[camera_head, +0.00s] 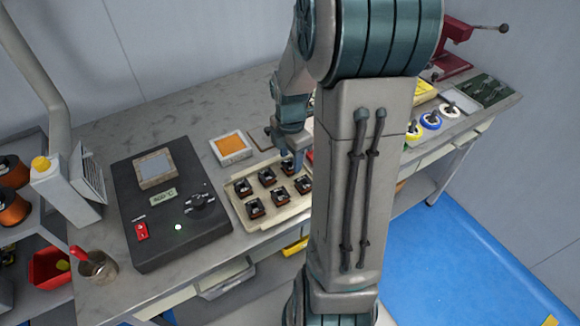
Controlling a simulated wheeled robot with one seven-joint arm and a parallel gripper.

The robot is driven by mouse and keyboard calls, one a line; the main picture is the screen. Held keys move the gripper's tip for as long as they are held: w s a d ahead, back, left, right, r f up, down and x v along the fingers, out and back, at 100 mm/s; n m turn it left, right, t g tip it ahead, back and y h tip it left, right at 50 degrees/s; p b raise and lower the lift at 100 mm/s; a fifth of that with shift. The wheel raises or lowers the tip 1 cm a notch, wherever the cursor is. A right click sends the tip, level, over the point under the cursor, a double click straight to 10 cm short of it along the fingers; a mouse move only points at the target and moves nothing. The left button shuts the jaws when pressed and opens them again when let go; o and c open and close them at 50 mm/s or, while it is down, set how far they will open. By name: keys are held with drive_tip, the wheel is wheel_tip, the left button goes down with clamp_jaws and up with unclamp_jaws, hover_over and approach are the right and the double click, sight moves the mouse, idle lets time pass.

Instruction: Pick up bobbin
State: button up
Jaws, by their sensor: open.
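Several dark bobbins, one of them a bobbin (255,208) at the front left, stand in rows in a cream tray (246,227) on the grey workbench. My gripper (291,163) points down over the back right part of the tray, close to the bobbins there. Its fingertips are small and partly merge with the tray behind them, so I cannot tell whether they touch a bobbin. My arm hides the right end of the tray.
A black control box (170,210) stands left of the tray. A white box with an orange top (230,146) is behind it. Several spools (431,121) and a red press (455,62) are at the right end. A metal cup (97,266) stands at the front left.

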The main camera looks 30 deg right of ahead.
sight(290, 167)
drive_tip(key=shift+f, duration=1.55)
drive_tip(key=c, duration=0.7)
drive_tip(key=shift+c, duration=0.2)
drive_tip(key=shift+r, duration=0.1)
drive_tip(key=shift+w+r, duration=0.1)
drive_tip(key=shift+r, duration=0.35)
wheel_tip(290, 167, up, 3)
drive_tip(key=s+d+r, duration=0.3)
drive_tip(key=s+r, duration=0.4)
drive_tip(key=s, duration=0.4)
drive_tip(key=shift+s, duration=0.2)
drive_tip(key=shift+w, duration=0.1)
